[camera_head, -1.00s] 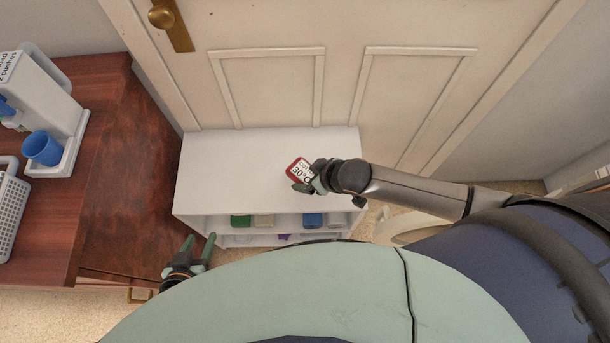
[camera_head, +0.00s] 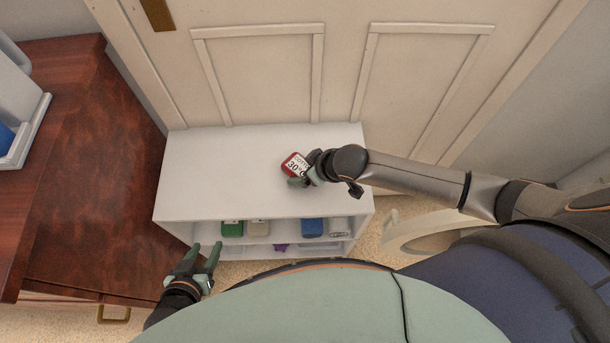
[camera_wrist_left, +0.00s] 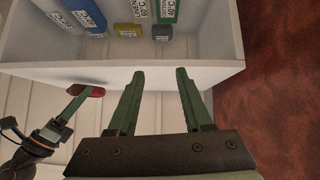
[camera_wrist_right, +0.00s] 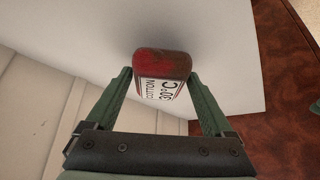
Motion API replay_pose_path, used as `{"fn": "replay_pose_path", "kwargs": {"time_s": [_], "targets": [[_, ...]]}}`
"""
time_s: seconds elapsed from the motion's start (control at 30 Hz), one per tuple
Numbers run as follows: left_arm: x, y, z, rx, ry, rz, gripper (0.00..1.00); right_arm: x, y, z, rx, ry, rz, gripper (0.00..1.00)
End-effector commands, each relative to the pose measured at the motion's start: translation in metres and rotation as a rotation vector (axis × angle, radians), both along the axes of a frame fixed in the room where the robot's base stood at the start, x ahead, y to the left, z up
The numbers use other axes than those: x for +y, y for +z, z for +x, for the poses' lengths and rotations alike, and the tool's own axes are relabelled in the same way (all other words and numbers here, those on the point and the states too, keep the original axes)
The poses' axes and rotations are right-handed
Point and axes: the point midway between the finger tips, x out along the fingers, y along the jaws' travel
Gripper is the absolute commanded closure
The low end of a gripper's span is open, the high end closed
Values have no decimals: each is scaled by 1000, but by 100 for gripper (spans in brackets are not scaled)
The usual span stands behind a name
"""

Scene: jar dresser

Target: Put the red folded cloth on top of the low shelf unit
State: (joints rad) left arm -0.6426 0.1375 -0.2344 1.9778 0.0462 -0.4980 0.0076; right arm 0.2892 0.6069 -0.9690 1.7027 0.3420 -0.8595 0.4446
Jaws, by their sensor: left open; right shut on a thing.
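The red folded cloth (camera_head: 295,164) has a white label reading 30°C and cotton. My right gripper (camera_head: 298,178) is shut on it, over the white top of the low shelf unit (camera_head: 215,170). In the right wrist view the cloth (camera_wrist_right: 163,66) sits between the fingertips (camera_wrist_right: 162,90); I cannot tell whether it touches the top. In the left wrist view the cloth (camera_wrist_left: 86,90) shows small at the left. My left gripper (camera_head: 208,251) is open and empty by the unit's front left corner, and its fingers (camera_wrist_left: 160,78) show apart in its wrist view.
Green (camera_head: 232,228), pale (camera_head: 258,228) and blue (camera_head: 312,228) labelled things stand inside the shelf unit. A dark wooden dresser (camera_head: 85,180) stands at the left, and a panelled door (camera_head: 262,75) is behind. The unit's top is clear around the cloth.

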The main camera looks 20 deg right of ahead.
Motion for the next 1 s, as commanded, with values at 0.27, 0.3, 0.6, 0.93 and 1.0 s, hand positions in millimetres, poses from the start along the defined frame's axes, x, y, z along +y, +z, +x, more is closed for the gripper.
{"fn": "replay_pose_path", "kwargs": {"time_s": [0.27, 0.3, 0.6, 0.93, 1.0], "targets": [[-13, -2, 9, -13, -26, -14, 50, 0, -12, 0, -2, 1, 1, 67], [-12, -1, 9, -14, -27, -14, 50, 0, -12, 0, -2, 1, 1, 67], [-11, -2, 10, -17, -26, -11, 50, 0, -16, 0, -1, 0, 1, 10], [-9, -6, 5, -6, -22, -8, 50, 0, -15, 0, -1, 0, 1, 0], [-9, -5, 4, -4, -22, -8, 50, 0, -11, 0, -2, 1, 1, 0]]}}
